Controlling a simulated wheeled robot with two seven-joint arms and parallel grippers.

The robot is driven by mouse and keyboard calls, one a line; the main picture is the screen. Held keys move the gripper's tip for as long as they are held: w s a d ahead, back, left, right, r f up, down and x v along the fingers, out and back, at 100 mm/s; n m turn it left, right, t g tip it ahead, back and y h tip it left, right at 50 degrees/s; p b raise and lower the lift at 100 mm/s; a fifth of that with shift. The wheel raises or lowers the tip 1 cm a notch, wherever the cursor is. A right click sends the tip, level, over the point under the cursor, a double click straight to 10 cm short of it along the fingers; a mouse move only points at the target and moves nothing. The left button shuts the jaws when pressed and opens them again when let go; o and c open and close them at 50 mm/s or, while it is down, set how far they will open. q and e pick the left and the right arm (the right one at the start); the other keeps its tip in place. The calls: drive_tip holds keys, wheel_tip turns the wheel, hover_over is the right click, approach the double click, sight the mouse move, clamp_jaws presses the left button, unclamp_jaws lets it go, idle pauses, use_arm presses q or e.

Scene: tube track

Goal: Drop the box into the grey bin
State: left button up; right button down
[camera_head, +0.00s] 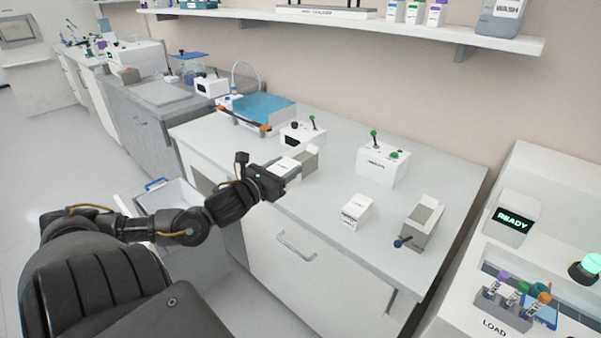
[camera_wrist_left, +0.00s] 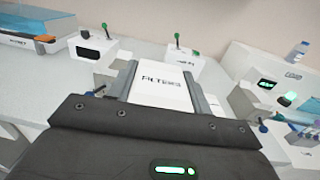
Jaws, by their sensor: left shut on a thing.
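My left gripper (camera_head: 287,176) is over the front part of the counter and shut on a white box (camera_head: 286,164). In the left wrist view the box (camera_wrist_left: 161,88) shows dark lettering and sits between the two grey fingers. Whether the box touches the counter is hard to tell. A pale grey bin (camera_head: 187,188) with a blue handle is low beside the counter's left end, left of the gripper and partly hidden behind my left arm. My right gripper is not in view.
A second white box (camera_head: 355,212) stands on the counter (camera_head: 330,240), with a grey holder with a blue knob (camera_head: 421,224) to its right. White switch units (camera_head: 382,167) stand at the back. A tube rack (camera_head: 503,305) is at the far right.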

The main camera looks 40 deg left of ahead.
use_arm(q)
drive_tip(key=shift+s+a+r, duration=0.1)
drive_tip(key=shift+s+r, duration=0.1)
drive_tip(key=shift+s, duration=0.3)
drive_tip(key=shift+s+a+r, duration=0.1)
drive_tip(key=shift+s+r, duration=0.1)
drive_tip(key=shift+s, duration=0.3)
drive_tip(key=shift+s+r, duration=0.1)
drive_tip(key=shift+s, duration=0.05)
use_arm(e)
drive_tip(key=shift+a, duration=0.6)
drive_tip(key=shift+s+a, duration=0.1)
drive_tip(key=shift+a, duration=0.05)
